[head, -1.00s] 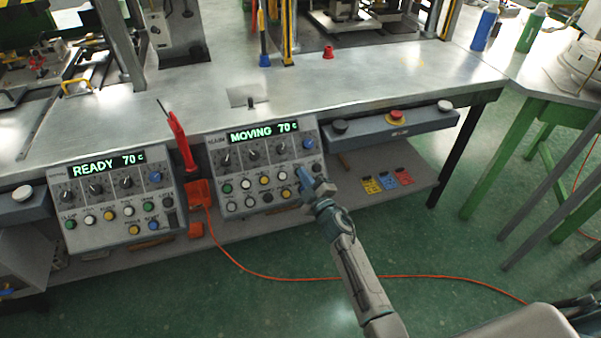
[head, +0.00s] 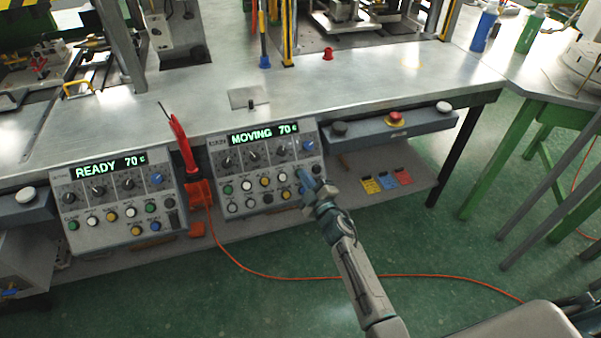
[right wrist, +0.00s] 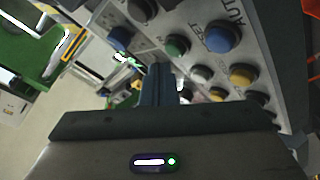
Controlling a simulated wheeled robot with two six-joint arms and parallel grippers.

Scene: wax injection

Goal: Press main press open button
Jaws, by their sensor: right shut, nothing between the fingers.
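The main press control panel (head: 266,160) is the right-hand grey box on the bench front; its green display (head: 263,133) reads MOVING 70 c. Below its knobs are rows of coloured buttons. My right gripper (head: 303,176) is shut and empty, with its blue fingers at the right end of these rows, covering some of them. In the right wrist view the shut fingers (right wrist: 161,80) point at the panel, near a green button (right wrist: 177,45) and a white button (right wrist: 202,73). Contact with a button cannot be told. The open button's label is not readable. My left gripper is out of view.
A second panel (head: 118,195) at left reads READY 70 c. A red-handled tool (head: 182,145) stands between the panels. A grey bar (head: 400,133) with a red emergency button (head: 395,118) is at right. An orange cable (head: 300,279) lies on the floor.

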